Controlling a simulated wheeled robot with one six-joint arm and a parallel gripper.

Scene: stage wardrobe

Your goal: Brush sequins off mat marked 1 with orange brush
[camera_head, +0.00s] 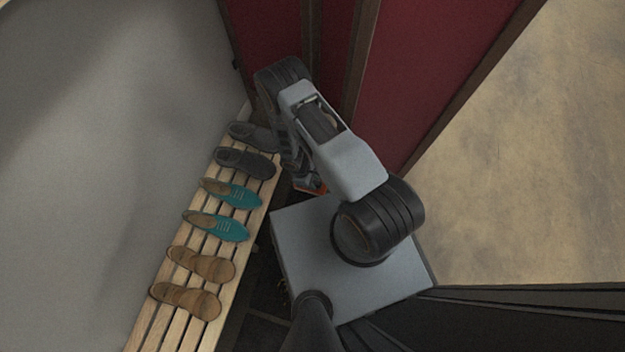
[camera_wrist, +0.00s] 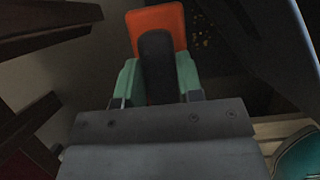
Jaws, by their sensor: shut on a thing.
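My gripper (camera_wrist: 158,82) shows its two green fingers in the wrist view, shut on the orange brush. The brush (camera_wrist: 158,20) has an orange head beyond the fingers and a dark part between them. In the head view only a bit of its orange (camera_head: 316,191) shows beside my arm. Small golden specks, seemingly sequins (camera_wrist: 204,40), lie on a dark surface to the right of the brush head in the wrist view. I cannot tell whether the brush touches that surface. No mat number is readable.
A slatted wooden bench (camera_head: 149,317) on the left holds grey, teal and brown shoes. A teal shoe (camera_wrist: 302,157) shows at lower right in the wrist view. Dark red panels (camera_head: 420,70) with brown frames stand behind my arm. Tan floor (camera_head: 530,170) at right is clear.

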